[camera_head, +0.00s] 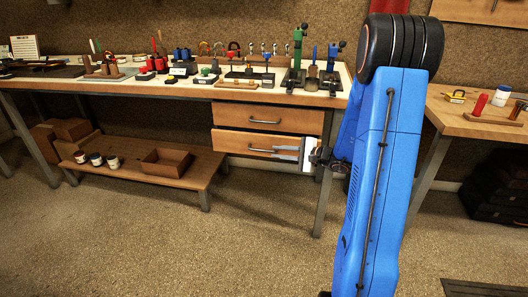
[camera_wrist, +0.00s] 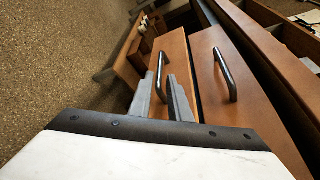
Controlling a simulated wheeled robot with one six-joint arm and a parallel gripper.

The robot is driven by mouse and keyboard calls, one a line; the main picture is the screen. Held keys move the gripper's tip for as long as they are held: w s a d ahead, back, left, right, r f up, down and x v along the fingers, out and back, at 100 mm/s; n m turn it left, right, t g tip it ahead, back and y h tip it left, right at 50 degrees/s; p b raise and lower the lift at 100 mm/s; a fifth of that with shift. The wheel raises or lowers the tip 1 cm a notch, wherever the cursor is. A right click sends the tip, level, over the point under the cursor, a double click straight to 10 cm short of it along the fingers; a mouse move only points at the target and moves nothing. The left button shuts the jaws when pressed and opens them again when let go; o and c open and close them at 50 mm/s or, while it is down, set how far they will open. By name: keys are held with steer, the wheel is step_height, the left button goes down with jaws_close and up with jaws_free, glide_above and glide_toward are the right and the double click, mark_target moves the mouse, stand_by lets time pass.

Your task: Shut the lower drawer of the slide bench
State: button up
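The slide bench (camera_head: 40,84) has two wooden drawers under its top. The lower drawer (camera_head: 232,139) has a dark bar handle (camera_head: 258,149); the upper drawer (camera_head: 234,113) sits just above it. My gripper (camera_head: 286,152) is in front of the right part of the lower drawer. In the wrist view, my gripper's two grey fingers (camera_wrist: 160,75) are apart, on either side of the lower drawer's handle (camera_wrist: 161,62), with gaps visible. The lower drawer front (camera_wrist: 176,47) lies beside the upper drawer front (camera_wrist: 213,50). I cannot tell how far out the lower drawer stands.
Tools and small parts crowd the bench top. A low wooden shelf (camera_head: 135,178) with jars and an open box (camera_head: 166,162) stands left of the drawers. Another bench (camera_head: 455,122) is at the right. The floor (camera_head: 150,245) in front is clear.

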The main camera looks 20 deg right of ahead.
mark_target(267, 151)
steer(key=x, duration=0.7)
steer(key=shift+w+a, duration=0.1)
steer(key=shift+w, duration=0.1)
steer(key=shift+c, duration=0.7)
jaws_close()
